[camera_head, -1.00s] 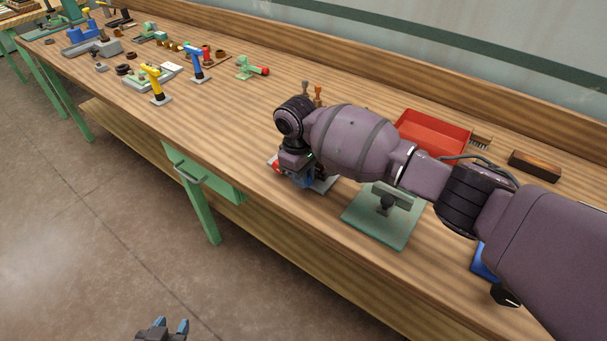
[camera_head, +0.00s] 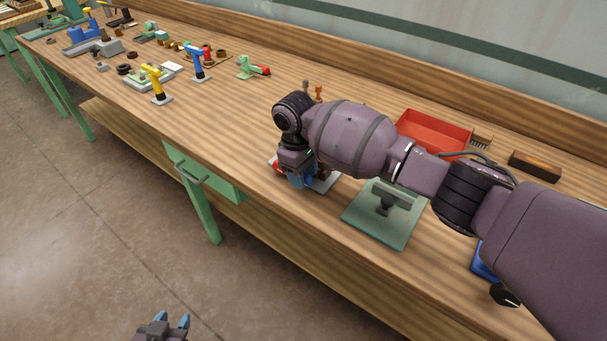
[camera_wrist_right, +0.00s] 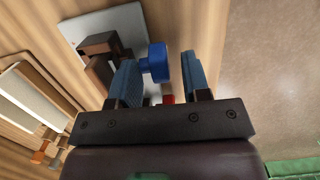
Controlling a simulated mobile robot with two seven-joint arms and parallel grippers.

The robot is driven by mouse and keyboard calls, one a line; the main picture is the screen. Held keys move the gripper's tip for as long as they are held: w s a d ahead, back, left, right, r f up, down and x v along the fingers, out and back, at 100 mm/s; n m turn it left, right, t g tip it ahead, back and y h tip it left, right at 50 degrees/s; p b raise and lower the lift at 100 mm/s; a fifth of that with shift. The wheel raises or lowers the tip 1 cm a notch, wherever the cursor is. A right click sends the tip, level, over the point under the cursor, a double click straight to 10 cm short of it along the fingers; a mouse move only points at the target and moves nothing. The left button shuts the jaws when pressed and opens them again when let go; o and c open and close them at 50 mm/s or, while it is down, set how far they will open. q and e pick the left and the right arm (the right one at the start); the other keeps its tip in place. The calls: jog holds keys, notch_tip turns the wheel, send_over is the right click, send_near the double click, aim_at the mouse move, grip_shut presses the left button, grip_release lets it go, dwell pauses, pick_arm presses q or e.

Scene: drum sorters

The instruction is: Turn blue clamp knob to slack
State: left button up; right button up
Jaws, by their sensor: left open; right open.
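The blue clamp knob (camera_wrist_right: 157,62) shows in the right wrist view, between the two blue fingers of my right gripper (camera_wrist_right: 162,78). It lies closer to the left finger; whether it touches that finger I cannot tell. The right gripper is open, with a gap between the knob and the right finger. The clamp stands on a grey plate (camera_wrist_right: 75,32), with dark brown and red parts near the fingers. In the head view, my right gripper (camera_head: 302,180) is over this fixture and largely hides it. My left gripper (camera_head: 172,322) is open and empty, low over the floor.
A green plate with a dark knob (camera_head: 380,232) lies right of the fixture, below my right forearm. A red tray (camera_head: 433,133) and a brush (camera_head: 535,165) lie behind. Yellow (camera_head: 155,82) and blue (camera_head: 197,62) upright pieces stand further left. The bench between is clear.

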notch_tip(320, 180, up, 10)
jog(key=a+p, duration=0.1)
jog(key=shift+w, duration=0.4)
